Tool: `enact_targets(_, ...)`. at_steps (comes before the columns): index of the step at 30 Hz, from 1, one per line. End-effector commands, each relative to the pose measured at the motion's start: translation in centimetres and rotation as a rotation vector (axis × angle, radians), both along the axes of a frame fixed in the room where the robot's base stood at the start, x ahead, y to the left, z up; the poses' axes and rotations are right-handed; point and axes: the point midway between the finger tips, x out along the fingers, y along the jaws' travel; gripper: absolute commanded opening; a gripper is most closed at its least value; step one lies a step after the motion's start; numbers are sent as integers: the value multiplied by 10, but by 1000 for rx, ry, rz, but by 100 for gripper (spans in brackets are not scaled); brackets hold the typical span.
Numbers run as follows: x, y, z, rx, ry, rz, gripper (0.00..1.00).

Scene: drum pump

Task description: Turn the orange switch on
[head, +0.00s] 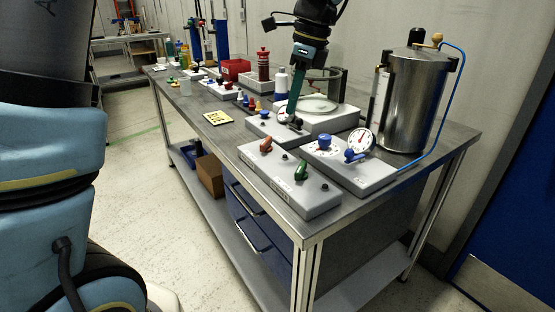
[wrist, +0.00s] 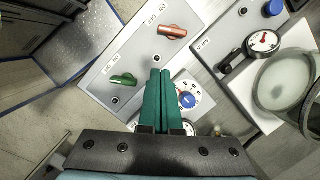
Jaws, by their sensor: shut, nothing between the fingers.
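The orange switch (head: 265,145) is a lever handle on the top of a grey switch box (head: 315,199). A green switch (head: 301,170) sits on the same box, nearer the front right end. In the wrist view the orange switch (wrist: 171,32) lies beyond my fingertips, with the green switch (wrist: 123,80) to the left. Small ON and OFF lettering is beside each handle; which mark the orange one points to is unclear. My gripper (head: 289,121) points down, its green fingers together and empty. In the wrist view my gripper (wrist: 160,72) shows apart from both handles.
Beside the switch box are a box with a blue knob and a gauge (head: 360,142), and a steel drum (head: 416,100) with a blue hose. Behind my fingers is a white base with a glass vessel (head: 320,106). A yellow card (head: 218,117) lies left on bare tabletop.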

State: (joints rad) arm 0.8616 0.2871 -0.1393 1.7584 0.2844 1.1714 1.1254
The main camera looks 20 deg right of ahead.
Motion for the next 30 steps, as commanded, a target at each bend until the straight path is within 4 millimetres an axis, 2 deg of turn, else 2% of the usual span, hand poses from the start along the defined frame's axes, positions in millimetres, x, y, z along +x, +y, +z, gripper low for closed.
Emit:
enact_targets(1, -4, -8, -3, 10, 0, -43, 0)
enact_targets(4, -8, -15, 0, 22, 1, -88, 0)
enact_targets(17, -8, -15, -3, 25, 3, -95, 0)
enact_targets(23, -4, -9, -29, 28, 5, -93, 0)
enact_targets(30, 4, 0, -77, 28, 5, -93, 0)
